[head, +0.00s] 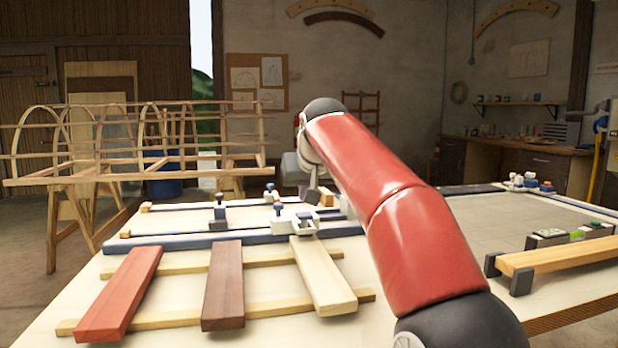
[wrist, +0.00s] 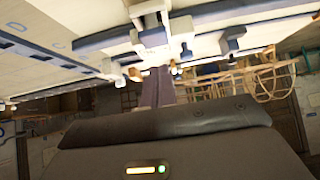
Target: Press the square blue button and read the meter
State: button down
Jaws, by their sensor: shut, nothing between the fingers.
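A small dark instrument with a pale face and a green spot (head: 568,236), which looks like the meter, lies behind a light wooden bar at the right of the head view. Its reading is too small to tell, and I cannot make out a square blue button on it. My gripper (head: 314,191) is partly hidden behind my red arm, above the middle of the bench, well left of the instrument. In the wrist view my gripper's dark fingers (wrist: 158,88) are shut together with nothing between them. The instrument is not recognisable in the wrist view.
A light wooden bar (head: 556,255) rests on dark end blocks at the right. Red, brown and pale laths (head: 121,292) lie across strips on the bench at left. Clamps (head: 296,222) stand on blue rails near my gripper. The grey panel (head: 500,220) looks mostly clear.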

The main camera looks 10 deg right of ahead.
aim_at(304, 224)
jog(key=shift+s+f+b, duration=0.15)
jog(key=shift+f+b, duration=0.2)
jog(key=shift+f, duration=1.05)
